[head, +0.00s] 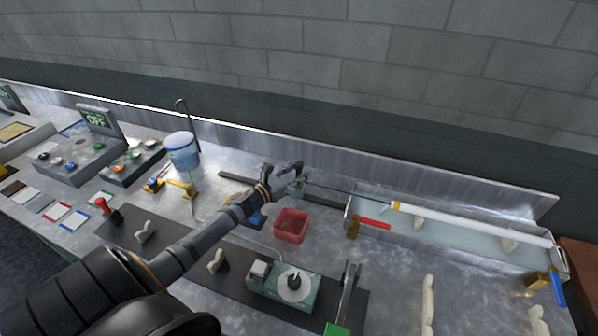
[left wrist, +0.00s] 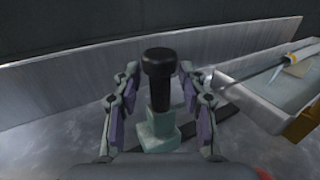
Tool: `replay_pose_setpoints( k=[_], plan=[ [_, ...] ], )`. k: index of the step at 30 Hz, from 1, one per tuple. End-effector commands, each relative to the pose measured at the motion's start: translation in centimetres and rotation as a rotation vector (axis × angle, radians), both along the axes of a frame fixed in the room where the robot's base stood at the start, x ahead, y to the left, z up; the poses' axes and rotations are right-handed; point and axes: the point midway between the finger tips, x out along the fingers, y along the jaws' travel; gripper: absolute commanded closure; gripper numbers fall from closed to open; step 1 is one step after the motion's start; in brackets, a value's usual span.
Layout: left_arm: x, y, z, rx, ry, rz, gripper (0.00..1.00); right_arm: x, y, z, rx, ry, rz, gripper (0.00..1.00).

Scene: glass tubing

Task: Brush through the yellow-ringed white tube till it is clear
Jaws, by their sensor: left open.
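The white tube (head: 460,222) lies along a metal trough on the right, with its yellow ring (head: 396,206) at the left end. In the left wrist view the ringed end (left wrist: 290,60) shows at the upper right. A thin dark rod (head: 350,191) runs from near my left gripper to that end; whether it enters the tube is too small to tell. My left gripper (head: 296,168) is open above a teal block (head: 297,188). In the left wrist view a black-knobbed handle (left wrist: 159,65) rises from the teal block (left wrist: 160,132) between the spread fingers, with gaps either side. My right gripper is out of view.
The trough (head: 447,257) has raised walls. A red bin (head: 291,226) stands below my left gripper. A blue-lidded container (head: 182,150) is at left, and a teal device with a white disc (head: 283,287) sits in front. A wall strip backs the bench.

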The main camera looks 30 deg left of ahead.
Motion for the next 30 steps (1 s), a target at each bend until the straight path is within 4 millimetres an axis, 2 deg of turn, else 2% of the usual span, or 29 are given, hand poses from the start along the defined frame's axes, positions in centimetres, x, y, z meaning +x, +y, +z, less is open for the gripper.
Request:
replay_pose_setpoints(
  k=[3, 8, 17, 27, 30],
  plan=[
    [0.1, -0.1, 0.0, 0.0, 0.0, 0.0, 0.58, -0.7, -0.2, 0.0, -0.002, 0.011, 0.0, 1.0],
    [0.1, -0.1, 0.0, 0.0, 0.0, -0.001, 0.58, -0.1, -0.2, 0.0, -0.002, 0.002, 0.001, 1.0],
    [0.1, -0.1, 0.0, 0.0, 0.0, -0.001, 0.99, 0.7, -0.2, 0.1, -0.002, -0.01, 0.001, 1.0],
    [0.1, -0.1, 0.0, 0.0, 0.0, -0.001, 1.0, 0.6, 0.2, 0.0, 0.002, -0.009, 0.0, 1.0],
    [-0.5, -0.8, 0.0, -0.002, -0.001, -0.004, 1.0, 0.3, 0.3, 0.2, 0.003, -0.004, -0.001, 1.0]
  ],
)
